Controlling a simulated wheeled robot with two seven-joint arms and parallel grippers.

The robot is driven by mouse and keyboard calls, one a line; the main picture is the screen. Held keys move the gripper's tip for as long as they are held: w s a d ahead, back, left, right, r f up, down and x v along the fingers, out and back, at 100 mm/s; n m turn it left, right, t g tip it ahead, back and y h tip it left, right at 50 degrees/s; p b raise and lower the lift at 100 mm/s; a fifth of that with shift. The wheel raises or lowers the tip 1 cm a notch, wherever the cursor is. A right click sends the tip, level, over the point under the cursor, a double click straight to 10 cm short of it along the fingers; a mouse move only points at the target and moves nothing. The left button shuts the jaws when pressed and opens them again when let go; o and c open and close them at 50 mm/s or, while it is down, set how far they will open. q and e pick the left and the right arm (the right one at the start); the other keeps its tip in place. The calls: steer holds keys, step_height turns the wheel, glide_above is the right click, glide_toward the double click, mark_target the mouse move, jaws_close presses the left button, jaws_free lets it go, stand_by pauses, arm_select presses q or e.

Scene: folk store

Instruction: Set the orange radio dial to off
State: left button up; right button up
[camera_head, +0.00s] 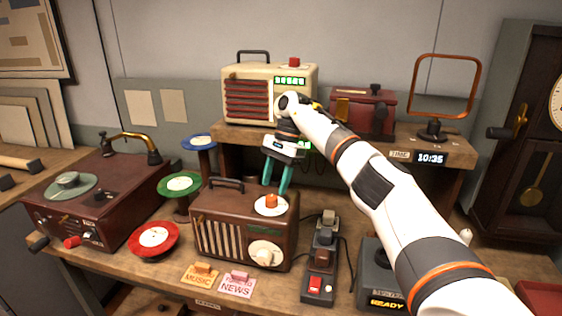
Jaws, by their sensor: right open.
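The brown radio (217,222) stands upright on the workbench near the middle of the view. Its orange dial (271,201) sits on a round white plate on the right part of the radio's top. Any markings around the dial are too small to read. My right gripper (275,188) reaches in from the right and points down, with its teal fingers open and empty. The fingertips are just above or behind the orange dial; I cannot tell whether they touch it. My left gripper is not in view.
A white knob (265,254) is on the radio's front. A cream radio (252,95) and a red box (360,110) stand on the raised shelf behind. A record player (110,205) is at left. A switch strip (321,262) and a grey device (377,275) stand at right.

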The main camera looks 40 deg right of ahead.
steer(key=p+v, duration=0.4)
steer(key=v, duration=0.4)
steer(key=shift+r, duration=0.15)
stand_by(0.4)
